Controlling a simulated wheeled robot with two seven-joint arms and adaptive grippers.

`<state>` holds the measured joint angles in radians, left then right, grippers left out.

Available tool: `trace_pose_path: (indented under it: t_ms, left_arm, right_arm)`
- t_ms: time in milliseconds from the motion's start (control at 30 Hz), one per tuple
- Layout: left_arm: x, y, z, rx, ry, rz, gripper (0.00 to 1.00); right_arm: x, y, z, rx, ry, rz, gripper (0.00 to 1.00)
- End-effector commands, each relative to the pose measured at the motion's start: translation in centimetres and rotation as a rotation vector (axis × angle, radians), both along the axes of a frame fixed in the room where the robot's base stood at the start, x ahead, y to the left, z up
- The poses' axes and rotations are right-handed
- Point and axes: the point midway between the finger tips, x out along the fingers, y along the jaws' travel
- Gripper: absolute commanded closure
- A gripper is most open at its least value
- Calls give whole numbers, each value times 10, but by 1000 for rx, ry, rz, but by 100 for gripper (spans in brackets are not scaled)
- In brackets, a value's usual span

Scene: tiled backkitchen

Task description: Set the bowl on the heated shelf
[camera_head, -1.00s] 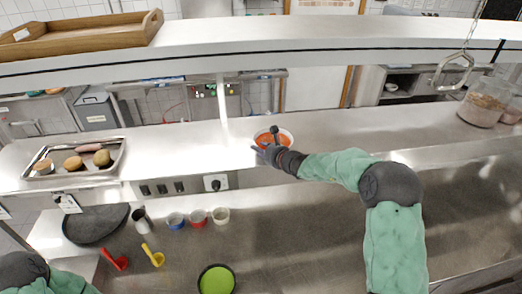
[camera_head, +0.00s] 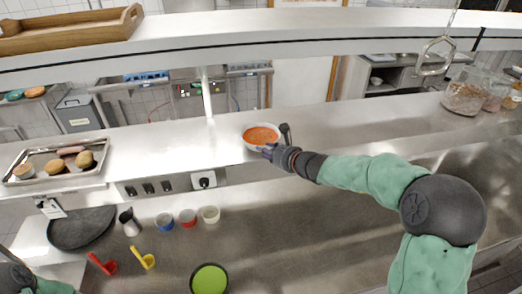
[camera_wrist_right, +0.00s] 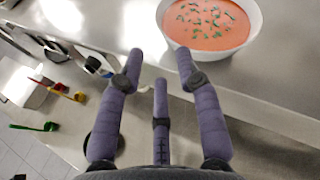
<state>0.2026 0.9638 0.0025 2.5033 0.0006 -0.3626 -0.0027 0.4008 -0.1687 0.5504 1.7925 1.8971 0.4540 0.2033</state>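The white bowl (camera_head: 247,143) holds orange soup with green garnish. In the head view it stands upright on the steel shelf (camera_head: 340,130) with the switches and knob on its front, near the front edge. My right gripper (camera_head: 276,148) is at the bowl's front right side. In the right wrist view the bowl (camera_wrist_right: 212,24) lies just beyond the spread, empty fingers (camera_wrist_right: 160,62); the fingertips look apart from its wall. Only part of my left arm shows at the bottom left of the head view; its gripper is out of view.
A metal tray (camera_head: 100,165) with bread rolls stands at the shelf's left. An upper shelf (camera_head: 240,32) with a wooden tray (camera_head: 75,30) runs above. Glass jars (camera_head: 466,92) stand at the right. Small cups, ladles and a green-filled pan (camera_head: 209,279) are on the counter below.

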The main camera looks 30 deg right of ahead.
Motion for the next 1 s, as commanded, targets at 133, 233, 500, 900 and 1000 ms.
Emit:
trace_pose_path:
  t_ms: [133,233,500,900,1000]
  left_arm:
    - [0,0,-1,0,0,0,60]
    - [0,0,-1,0,0,0,60]
    - [0,0,-1,0,0,0,60]
    - [0,0,-1,0,0,0,60]
    - [0,0,-1,0,0,0,60]
  right_arm:
    - [-5,-1,2,-1,1,0,65]
    - [-6,-1,2,0,1,0,65]
    - [-18,30,-69,-115,151,129,65]
    - [-120,113,-270,-608,500,731,65]
    - [-149,127,-305,-731,523,902,65]
